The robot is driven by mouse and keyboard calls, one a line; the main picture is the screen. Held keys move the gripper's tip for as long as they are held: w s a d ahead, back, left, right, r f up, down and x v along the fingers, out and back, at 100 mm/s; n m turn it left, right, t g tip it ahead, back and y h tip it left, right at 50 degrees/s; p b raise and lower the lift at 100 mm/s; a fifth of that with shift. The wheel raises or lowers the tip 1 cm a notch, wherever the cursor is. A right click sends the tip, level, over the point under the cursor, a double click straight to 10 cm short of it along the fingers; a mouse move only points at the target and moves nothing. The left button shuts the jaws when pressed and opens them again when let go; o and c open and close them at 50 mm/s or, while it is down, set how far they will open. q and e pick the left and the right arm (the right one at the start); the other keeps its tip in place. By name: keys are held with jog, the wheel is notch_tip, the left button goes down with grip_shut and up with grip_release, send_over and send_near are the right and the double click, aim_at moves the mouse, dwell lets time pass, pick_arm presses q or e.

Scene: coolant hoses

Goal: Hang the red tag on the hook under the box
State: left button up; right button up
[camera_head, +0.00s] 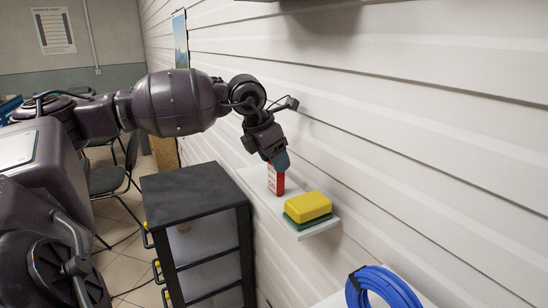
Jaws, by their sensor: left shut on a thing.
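The red tag (276,180), red with a whitish printed face, hangs below my left gripper (279,162). The gripper points down and is shut on the tag's upper end. The tag is over the left part of a small white wall shelf (316,228); I cannot tell whether its lower end touches the shelf. The hook and the box cannot be made out in this view. My right gripper is not in view.
A black drawer cabinet (196,185) stands left of the shelf. A blue coiled hose (385,288) is at the bottom right. The white wall (420,130) above is mostly clear.

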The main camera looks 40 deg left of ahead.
pick_arm(q)
jog(key=o, duration=0.9)
jog(key=shift+f, duration=0.1)
jog(key=shift+p, duration=0.4)
jog(key=v, duration=1)
jog(key=shift+a+r+b, duration=0.3)
jog(key=shift+a+r, duration=0.05)
jog(key=shift+a, duration=0.05)
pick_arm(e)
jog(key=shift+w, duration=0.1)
